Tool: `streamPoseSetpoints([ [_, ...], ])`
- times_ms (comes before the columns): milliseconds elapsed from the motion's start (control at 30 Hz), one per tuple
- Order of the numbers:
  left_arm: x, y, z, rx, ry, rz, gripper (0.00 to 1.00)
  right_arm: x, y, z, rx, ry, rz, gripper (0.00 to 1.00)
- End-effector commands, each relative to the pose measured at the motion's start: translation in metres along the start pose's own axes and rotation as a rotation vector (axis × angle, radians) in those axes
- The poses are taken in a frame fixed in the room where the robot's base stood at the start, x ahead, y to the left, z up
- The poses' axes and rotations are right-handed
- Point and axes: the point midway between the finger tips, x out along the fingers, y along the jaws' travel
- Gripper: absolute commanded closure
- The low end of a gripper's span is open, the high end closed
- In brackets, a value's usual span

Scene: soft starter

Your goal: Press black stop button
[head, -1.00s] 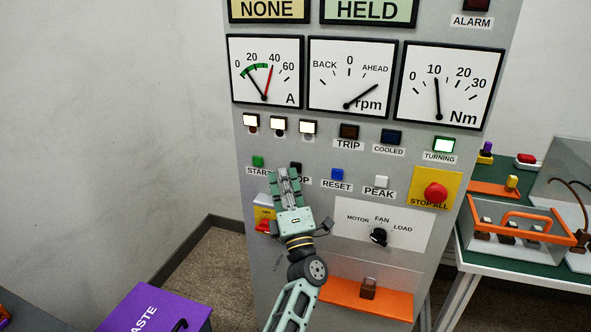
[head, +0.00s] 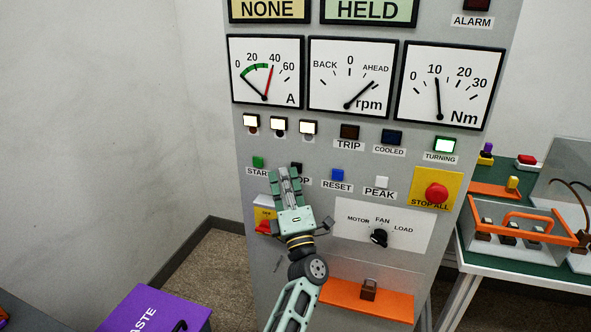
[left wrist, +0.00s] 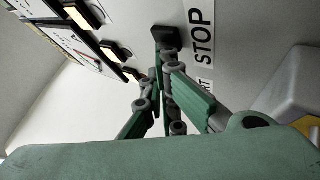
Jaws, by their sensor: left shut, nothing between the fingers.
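The black stop button (head: 296,167) is on the grey panel, between the green START button (head: 258,161) and the blue RESET button (head: 337,174). My left gripper (head: 285,172) is shut and empty, its fingers pointing up at the panel and partly covering the STOP label. In the left wrist view the black button (left wrist: 172,38) is at the fingertips (left wrist: 164,52), beside the word STOP. The tips overlap the button's edge there; whether it is pushed in is hard to tell. My right gripper is in neither view.
A red STOP ALL button (head: 436,193) on a yellow plate and a rotary selector (head: 379,237) are to the right. A yellow-and-red switch (head: 264,222) is close left of my gripper. An orange shelf (head: 340,291) with a padlock is below.

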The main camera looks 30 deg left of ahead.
Motion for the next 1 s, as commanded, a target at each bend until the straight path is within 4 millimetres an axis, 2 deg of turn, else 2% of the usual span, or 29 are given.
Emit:
streamPoseSetpoints([
  [400, -0.012, 0.007, -0.006, 0.000, -0.001, -0.002, 1.00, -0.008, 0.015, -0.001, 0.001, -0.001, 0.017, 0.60],
  [667, -0.013, 0.009, -0.008, 0.000, -0.001, -0.002, 1.00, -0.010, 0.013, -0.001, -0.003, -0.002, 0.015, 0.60],
  [1000, -0.036, 0.027, -0.025, 0.001, -0.001, -0.001, 1.00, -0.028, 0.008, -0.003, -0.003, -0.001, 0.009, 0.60],
])
